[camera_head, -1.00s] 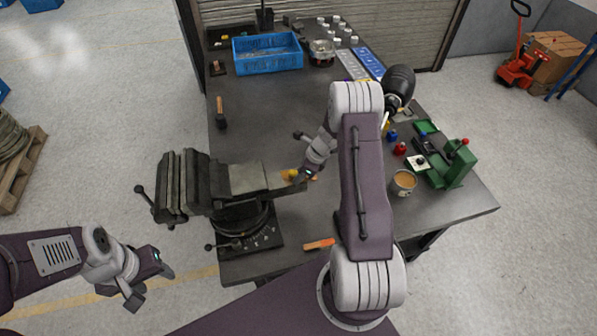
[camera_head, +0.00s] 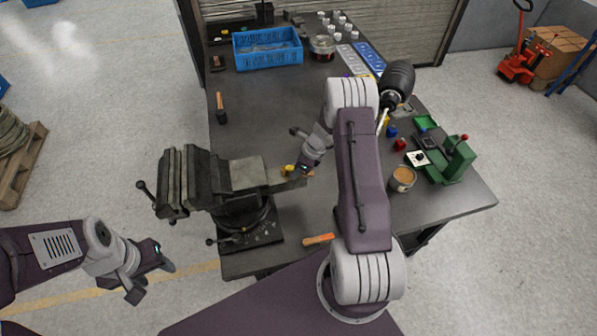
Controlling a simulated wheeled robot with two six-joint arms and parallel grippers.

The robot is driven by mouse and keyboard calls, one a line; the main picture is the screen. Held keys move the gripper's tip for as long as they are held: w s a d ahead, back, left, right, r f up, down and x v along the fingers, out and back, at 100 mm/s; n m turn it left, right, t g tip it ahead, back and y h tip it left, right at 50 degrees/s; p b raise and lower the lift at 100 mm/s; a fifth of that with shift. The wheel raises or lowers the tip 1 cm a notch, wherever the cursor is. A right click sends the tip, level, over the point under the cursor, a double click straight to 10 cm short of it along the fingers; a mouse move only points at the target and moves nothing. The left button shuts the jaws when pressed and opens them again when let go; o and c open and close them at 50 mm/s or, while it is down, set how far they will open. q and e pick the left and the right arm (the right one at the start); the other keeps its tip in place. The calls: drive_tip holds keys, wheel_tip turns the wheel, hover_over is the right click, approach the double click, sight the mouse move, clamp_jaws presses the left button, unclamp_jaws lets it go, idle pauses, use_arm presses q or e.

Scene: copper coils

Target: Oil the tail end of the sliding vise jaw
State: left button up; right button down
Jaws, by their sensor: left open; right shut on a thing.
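The dark metal vise (camera_head: 240,178) stands at the table's front left, its jaws (camera_head: 182,180) to the left. Its narrow tail end (camera_head: 291,184) points right. My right gripper (camera_head: 298,168) is just above and beside this tail end. It is shut on a small yellow thing (camera_head: 289,169), mostly hidden by the fingers, so its shape and whether it touches the vise cannot be told. My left gripper (camera_head: 151,274) is open and empty, off the table at the lower left.
An orange-handled tool (camera_head: 319,239) lies near the front edge. A tin of amber contents (camera_head: 402,179) and a green machine (camera_head: 453,162) stand at the right. A blue crate (camera_head: 268,50) is at the back. The table's middle is fairly clear.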

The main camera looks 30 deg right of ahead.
drive_tip(key=shift+w+d+f, duration=0.1)
drive_tip(key=shift+w, duration=0.35)
drive_tip(key=shift+w+p, duration=0.2)
drive_tip(key=shift+p, duration=0.1)
drive_tip(key=w, duration=0.1)
drive_tip(key=w+p, duration=0.1)
drive_tip(key=shift+w+d, duration=0.3)
drive_tip(key=shift+d, duration=0.05)
drive_tip(key=shift+w+d, duration=0.1)
drive_tip(key=shift+w, duration=0.3)
drive_tip(key=shift+s+r, duration=0.1)
drive_tip(key=shift+r, duration=0.1)
wheel_tip(320, 180, up, 6)
drive_tip(key=p, duration=0.4)
drive_tip(key=shift+p, duration=0.35)
